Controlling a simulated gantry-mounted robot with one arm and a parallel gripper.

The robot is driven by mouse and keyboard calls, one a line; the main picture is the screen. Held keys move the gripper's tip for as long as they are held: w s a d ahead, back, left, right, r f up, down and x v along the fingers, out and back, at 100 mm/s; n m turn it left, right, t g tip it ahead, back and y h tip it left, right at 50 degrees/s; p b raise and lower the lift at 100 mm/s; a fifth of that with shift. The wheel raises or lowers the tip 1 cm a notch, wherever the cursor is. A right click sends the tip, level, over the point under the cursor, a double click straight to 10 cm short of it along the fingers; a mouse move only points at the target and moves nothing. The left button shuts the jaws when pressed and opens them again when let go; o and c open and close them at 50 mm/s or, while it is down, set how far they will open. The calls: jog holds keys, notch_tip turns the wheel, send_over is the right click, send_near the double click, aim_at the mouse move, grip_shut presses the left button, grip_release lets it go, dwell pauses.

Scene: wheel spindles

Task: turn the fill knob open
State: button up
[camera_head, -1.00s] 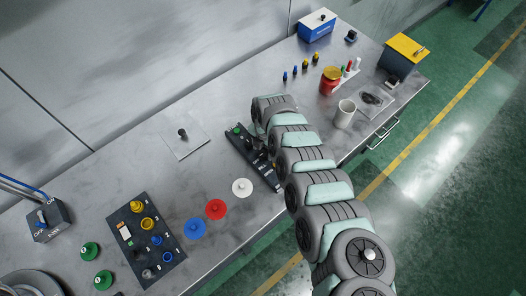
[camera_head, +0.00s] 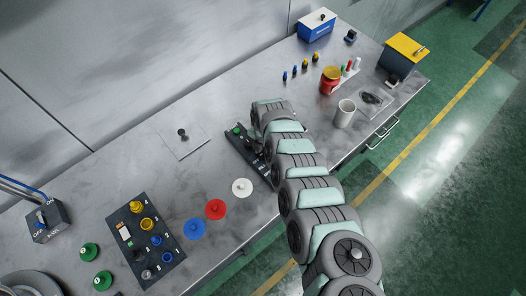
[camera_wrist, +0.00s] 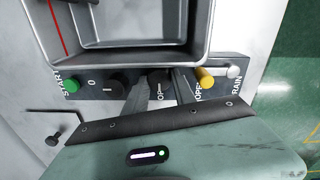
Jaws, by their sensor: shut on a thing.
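The black control panel (camera_head: 238,145) lies on the bench left of my arm's wrist. The wrist view shows it with a green START button (camera_wrist: 72,85), a black knob (camera_wrist: 117,82), a yellow-tipped lever (camera_wrist: 204,78) and a pale knob (camera_wrist: 234,72) by the DRAIN label. My gripper (camera_wrist: 161,85) is shut on a dark knob, which I take for the fill knob (camera_wrist: 158,76), between the black knob and the yellow lever. One finger is on each side of it. Part of the knob and of its label is hidden by the fingers. The head view hides the grip behind my wrist.

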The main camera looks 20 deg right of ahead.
grip_shut()
jog(key=m, duration=0.4)
jog(key=shift+r+p, duration=0.1)
jog(key=shift+p, duration=0.3)
jog(key=shift+a+m, duration=0.1)
jog(key=shift+m, duration=0.8)
jog(key=m, duration=0.5)
jog(key=shift+w+m, duration=0.1)
jog(key=shift+m, duration=0.3)
jog(key=shift+h, duration=0.3)
